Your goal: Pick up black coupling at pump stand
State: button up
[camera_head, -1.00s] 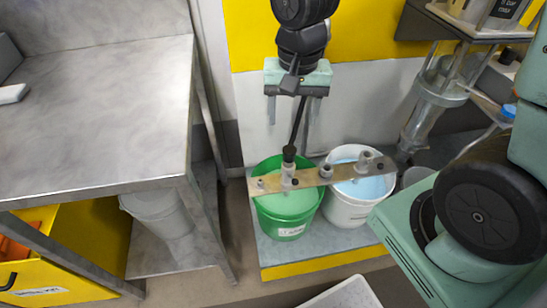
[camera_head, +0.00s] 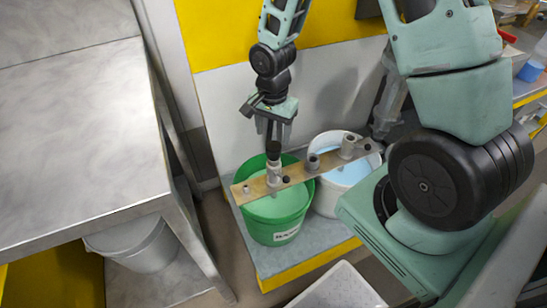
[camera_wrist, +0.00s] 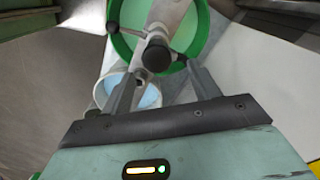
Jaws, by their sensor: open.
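The black coupling (camera_head: 273,148) stands upright on a grey fitting at the left part of the flat bar (camera_head: 303,172), over the green bucket (camera_head: 270,230). In the wrist view the black coupling (camera_wrist: 156,57) shows end-on, between and slightly beyond my finger tips. My gripper (camera_head: 272,138) points down just above the coupling, its fingers apart on either side. It also shows in the wrist view (camera_wrist: 160,75) with nothing held. Whether a finger touches the coupling cannot be told.
A white bucket (camera_head: 326,204) with blue liquid stands right of the green one. Grey fittings (camera_head: 349,147) stand on the bar. A metal table (camera_head: 80,140) is at the left, a pale tray (camera_head: 338,288) at the front. A grey bucket (camera_head: 138,246) sits below the table.

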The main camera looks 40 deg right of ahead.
aim_at(274, 145)
jog(key=shift+s+a+f+b, duration=0.15)
jog(key=shift+f+b, duration=0.1)
jog(key=shift+f, duration=1.45)
jog(key=shift+s+d+f+b, duration=0.1)
jog(key=shift+f+b, duration=0.1)
jog(key=shift+f, duration=1.5)
jog(key=c, duration=1.2)
